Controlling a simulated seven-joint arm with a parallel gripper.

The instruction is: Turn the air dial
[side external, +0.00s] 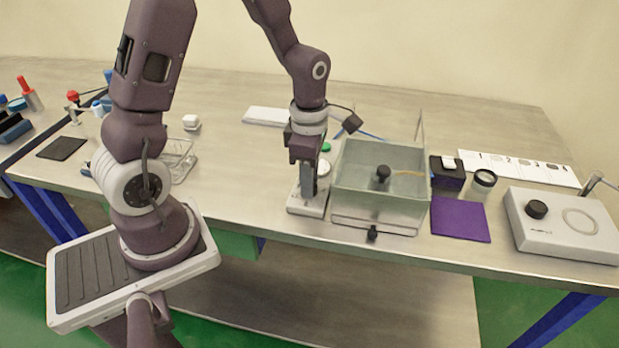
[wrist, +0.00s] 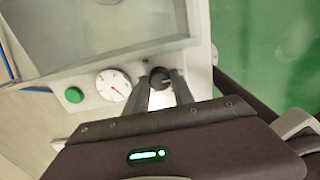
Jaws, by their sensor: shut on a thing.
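The air dial, a small black knob (wrist: 160,77), sits on the light grey panel (wrist: 200,50) and shows in the wrist view. My gripper (wrist: 161,86) has one finger on each side of the knob and is shut on it. In the side external view my gripper (side external: 307,192) points down at the grey panel (side external: 296,208) left of the glass box; the knob is hidden there by the fingers. A round white gauge with a red needle (wrist: 113,86) and a green button (wrist: 74,95) are on the same panel.
The clear-walled box (side external: 350,205) stands right beside my gripper, with a black knob (side external: 383,173) inside its outline. A purple mat (side external: 460,220), a dark box (side external: 447,174) and a grey device with a dial (side external: 560,235) are farther right.

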